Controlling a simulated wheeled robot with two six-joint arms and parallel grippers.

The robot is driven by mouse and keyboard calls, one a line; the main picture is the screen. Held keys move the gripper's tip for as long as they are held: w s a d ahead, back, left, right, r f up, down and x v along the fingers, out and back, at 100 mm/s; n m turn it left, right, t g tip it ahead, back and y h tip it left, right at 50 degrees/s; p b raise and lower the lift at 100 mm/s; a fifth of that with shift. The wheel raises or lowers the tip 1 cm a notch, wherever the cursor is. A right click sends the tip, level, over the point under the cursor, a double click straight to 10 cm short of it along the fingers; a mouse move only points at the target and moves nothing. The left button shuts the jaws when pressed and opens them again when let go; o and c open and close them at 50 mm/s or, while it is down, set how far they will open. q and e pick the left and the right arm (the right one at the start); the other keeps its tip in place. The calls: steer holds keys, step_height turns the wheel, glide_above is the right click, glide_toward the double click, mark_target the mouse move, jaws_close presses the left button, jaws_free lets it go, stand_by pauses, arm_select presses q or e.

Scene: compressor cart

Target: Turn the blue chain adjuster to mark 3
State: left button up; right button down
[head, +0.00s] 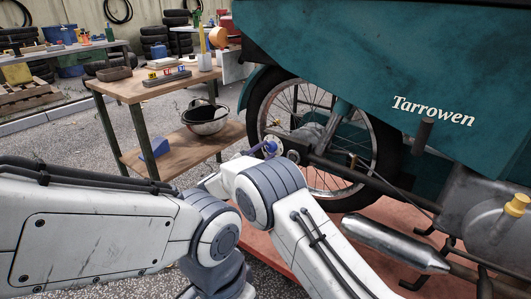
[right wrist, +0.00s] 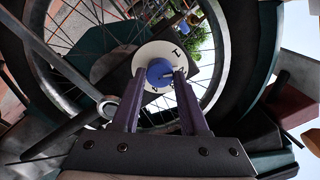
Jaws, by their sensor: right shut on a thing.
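The blue chain adjuster (right wrist: 159,71) is a round blue knob on a white dial disc (right wrist: 152,54) in front of the spoked wheel. In the right wrist view my right gripper (right wrist: 160,74) has its two purple fingers on either side of the knob, shut on it. The dial carries dark marks at its right and lower edge; they are too small and partly covered to read surely. In the head view the right gripper (head: 262,150) reaches the hub, and the white dial (head: 276,145) is only partly visible. My left gripper does not show.
The teal vehicle body (head: 390,60) overhangs the wheel (head: 345,120). A silver exhaust (head: 395,243) lies low to the right, above a reddish platform (head: 275,255).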

steer(key=m+b, duration=0.1)
steer(key=m, duration=0.2)
steer(key=shift+a+f+m, duration=0.1)
steer(key=shift+f+m, duration=0.05)
steer(key=shift+m, duration=0.25)
steer(key=m+b, duration=0.1)
steer(key=m, duration=0.1)
steer(key=shift+m+b, duration=0.3)
steer(key=shift+m, duration=0.1)
steer(key=m+b, duration=0.2)
steer(key=m, duration=0.1)
steer(key=shift+m+b, duration=0.95)
steer(key=shift+m, duration=0.45)
steer(key=shift+c, duration=2.1)
jaws_free()
steer(key=shift+s+r, duration=0.1)
steer(key=shift+r, duration=0.1)
